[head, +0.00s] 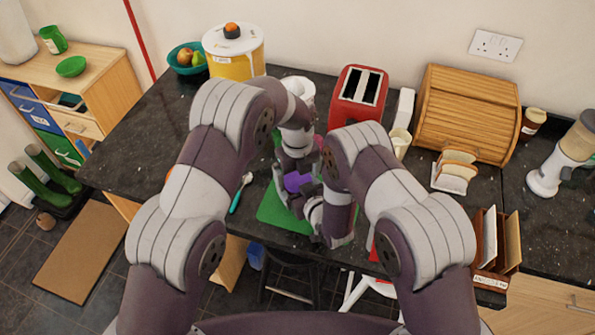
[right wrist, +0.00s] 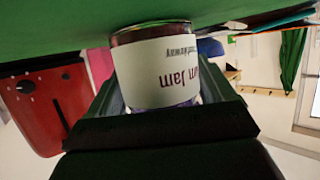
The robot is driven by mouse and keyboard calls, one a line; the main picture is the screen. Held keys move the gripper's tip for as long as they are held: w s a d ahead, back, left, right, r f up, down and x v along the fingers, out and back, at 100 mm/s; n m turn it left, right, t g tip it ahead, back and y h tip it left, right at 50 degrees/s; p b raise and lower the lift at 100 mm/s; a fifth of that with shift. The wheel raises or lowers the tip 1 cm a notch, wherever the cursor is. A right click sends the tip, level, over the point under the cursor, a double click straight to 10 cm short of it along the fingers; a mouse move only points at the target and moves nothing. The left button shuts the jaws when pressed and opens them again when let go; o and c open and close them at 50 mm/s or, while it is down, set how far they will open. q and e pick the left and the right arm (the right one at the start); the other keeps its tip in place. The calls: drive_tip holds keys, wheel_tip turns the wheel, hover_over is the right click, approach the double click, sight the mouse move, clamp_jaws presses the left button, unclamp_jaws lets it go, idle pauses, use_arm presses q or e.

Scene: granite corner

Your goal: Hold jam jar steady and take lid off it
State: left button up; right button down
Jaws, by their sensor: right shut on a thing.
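The jam jar (right wrist: 160,70) has a white label reading "Jam" and dark red contents. It shows upside down in the right wrist view, against the green board (right wrist: 60,35). My right gripper (right wrist: 160,105) is shut on its body, with a jaw on each side. In the head view a purple round top (head: 297,181), which looks like the lid, shows between my two hands over the green board (head: 277,212). My right gripper (head: 306,197) is beside it. My left gripper (head: 292,163) is just behind and above it; its fingers are mostly hidden, so I cannot tell its opening.
A teal-handled spoon (head: 240,193) lies left of the board. Bread slices (head: 455,170) and a wooden bread bin (head: 466,112) are right. The left counter is mostly clear.

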use_arm(q)
drive_tip(key=c, duration=0.9)
drive_tip(key=o, duration=1.1)
drive_tip(key=shift+o, duration=0.2)
wheel_tip(320, 180, up, 8)
drive_tip(key=shift+f, duration=0.1)
drive_tip(key=shift+c, duration=0.3)
wheel_tip(320, 180, down, 8)
drive_tip(key=shift+r, duration=0.1)
